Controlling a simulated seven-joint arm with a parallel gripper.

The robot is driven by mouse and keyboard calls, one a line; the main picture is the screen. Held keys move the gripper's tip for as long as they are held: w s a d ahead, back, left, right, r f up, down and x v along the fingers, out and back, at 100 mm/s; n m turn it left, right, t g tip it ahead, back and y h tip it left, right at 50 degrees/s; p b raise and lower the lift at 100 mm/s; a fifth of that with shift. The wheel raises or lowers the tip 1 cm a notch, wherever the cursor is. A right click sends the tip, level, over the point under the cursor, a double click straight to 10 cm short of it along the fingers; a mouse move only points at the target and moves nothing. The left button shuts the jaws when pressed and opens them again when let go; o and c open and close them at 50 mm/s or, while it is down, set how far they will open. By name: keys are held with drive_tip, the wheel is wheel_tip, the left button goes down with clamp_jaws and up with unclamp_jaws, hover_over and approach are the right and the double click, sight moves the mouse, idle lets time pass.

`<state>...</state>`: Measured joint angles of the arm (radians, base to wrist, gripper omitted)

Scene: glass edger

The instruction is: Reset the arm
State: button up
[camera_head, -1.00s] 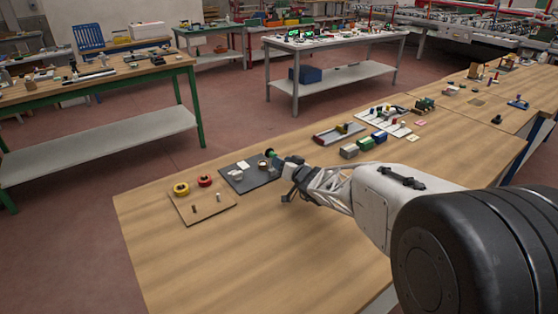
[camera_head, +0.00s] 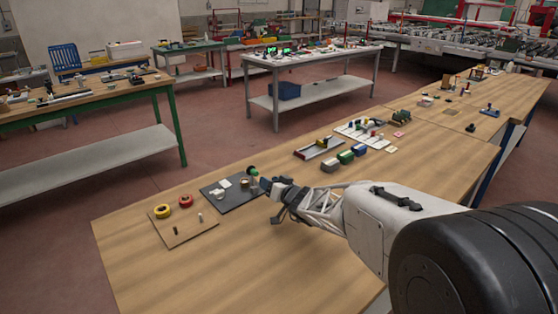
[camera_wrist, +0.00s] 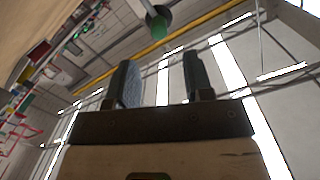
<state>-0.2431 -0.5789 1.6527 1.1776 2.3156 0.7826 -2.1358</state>
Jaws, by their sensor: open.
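My gripper (camera_head: 268,187) is over the wooden workbench (camera_head: 200,270), at the right edge of a dark mat (camera_head: 238,200). In the wrist view its two fingers (camera_wrist: 165,85) stand apart with nothing between them. The wrist camera looks up past the fingers at the ceiling and its bright light strips. A green round-ended thing (camera_head: 252,170) is just beyond the fingertips, and a green end also shows in the wrist view (camera_wrist: 158,27). I cannot tell whether the gripper touches it.
A wooden board (camera_head: 183,232) with two small pegs lies left of the mat, with a yellow ring (camera_head: 162,211) and a red ring (camera_head: 186,201) by it. Several blocks (camera_head: 346,156) and a red-edged tray (camera_head: 318,148) lie farther back. The bench's front is clear.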

drive_tip(key=s+d+r+g+h, duration=0.1)
drive_tip(key=s+d+r+g, duration=0.3)
drive_tip(key=s+r, duration=0.45)
drive_tip(key=s+d+r+g+h, duration=0.1)
drive_tip(key=s+d+r+g, duration=0.25)
drive_tip(key=s+r, duration=0.5)
drive_tip(key=s+d+m+g+h, duration=0.1)
drive_tip(key=s+d+h, duration=0.4)
drive_tip(key=s+d, duration=0.5)
drive_tip(key=s+d+r+m+g+h, duration=0.1)
drive_tip(key=s+d+m+h, duration=0.2)
drive_tip(key=s+d, duration=0.8)
drive_tip(key=s+h, duration=0.2)
drive_tip(key=s, duration=0.6)
drive_tip(key=shift+m, duration=0.4)
